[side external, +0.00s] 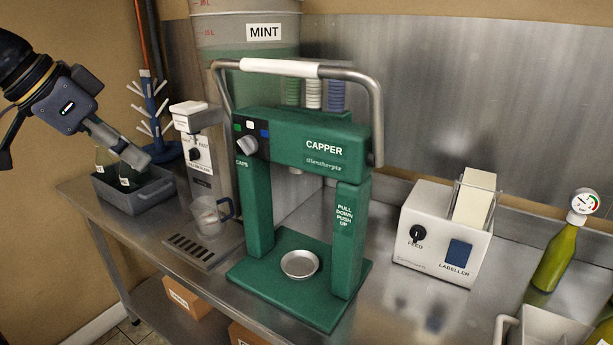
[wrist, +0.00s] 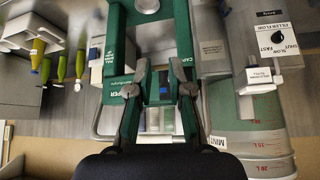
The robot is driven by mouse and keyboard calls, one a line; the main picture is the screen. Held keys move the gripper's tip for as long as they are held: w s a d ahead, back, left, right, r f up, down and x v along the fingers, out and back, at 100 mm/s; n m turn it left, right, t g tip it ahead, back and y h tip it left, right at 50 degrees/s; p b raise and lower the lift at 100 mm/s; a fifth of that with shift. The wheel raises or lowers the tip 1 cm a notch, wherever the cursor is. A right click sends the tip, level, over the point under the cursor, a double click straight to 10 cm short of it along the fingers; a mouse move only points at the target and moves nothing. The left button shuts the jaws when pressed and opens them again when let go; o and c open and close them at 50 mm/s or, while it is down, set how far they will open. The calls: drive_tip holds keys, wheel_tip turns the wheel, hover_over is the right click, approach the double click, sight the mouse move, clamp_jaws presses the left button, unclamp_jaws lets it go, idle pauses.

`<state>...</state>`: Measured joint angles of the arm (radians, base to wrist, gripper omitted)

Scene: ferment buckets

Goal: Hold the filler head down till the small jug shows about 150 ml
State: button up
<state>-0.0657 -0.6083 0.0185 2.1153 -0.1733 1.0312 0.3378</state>
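The filler (side external: 198,150) stands left of the green capper, with its white filler head (side external: 190,117) at the top. The head also shows at the right of the wrist view (wrist: 259,76). The small clear jug (side external: 205,217) with a blue handle stands under the filler by the drip grate. Its marks and level are too small to read. My gripper (side external: 140,158) is in the air to the left of the filler, apart from it. In the wrist view its two fingers (wrist: 161,72) are spread with nothing between them.
The green capper (side external: 325,148) with its raised handle bar stands right of the filler. The MINT bucket (side external: 264,55) is behind. A grey crate with bottles (side external: 145,197) and a blue drying rack (side external: 156,115) are at left. A labeller (side external: 445,235) stands at right.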

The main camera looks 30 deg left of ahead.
drive_tip(key=shift+t, duration=0.5)
drive_tip(key=w+a+r, duration=0.1)
drive_tip(key=w+r, duration=0.1)
drive_tip(key=w+a+r, duration=0.1)
drive_tip(key=w+r, duration=0.1)
drive_tip(key=r, duration=0.1)
drive_tip(key=w+a+r, duration=0.1)
drive_tip(key=w+r, duration=0.1)
drive_tip(key=shift+w+a+r, duration=0.1)
drive_tip(key=shift+w+r, duration=0.05)
drive_tip(key=shift+r, duration=0.25)
clamp_jaws()
drive_tip(key=w+a+r+n, duration=0.1)
drive_tip(key=w+a, duration=0.3)
drive_tip(key=a, duration=0.4)
drive_tip(key=w+a+r+n+t+y, duration=0.1)
drive_tip(key=w+a+r, duration=0.2)
drive_tip(key=w+a, duration=0.2)
drive_tip(key=a, duration=0.2)
drive_tip(key=shift+w+a+r, duration=0.15)
drive_tip(key=shift+w+a, duration=0.05)
drive_tip(key=shift+a, duration=0.15)
hover_over(191, 104)
drive_tip(key=s, duration=0.3)
wheel_tip(191, 104, down, 7)
drive_tip(key=shift+w+f, duration=0.1)
wheel_tip(191, 104, down, 2)
drive_tip(key=shift+f, duration=0.95)
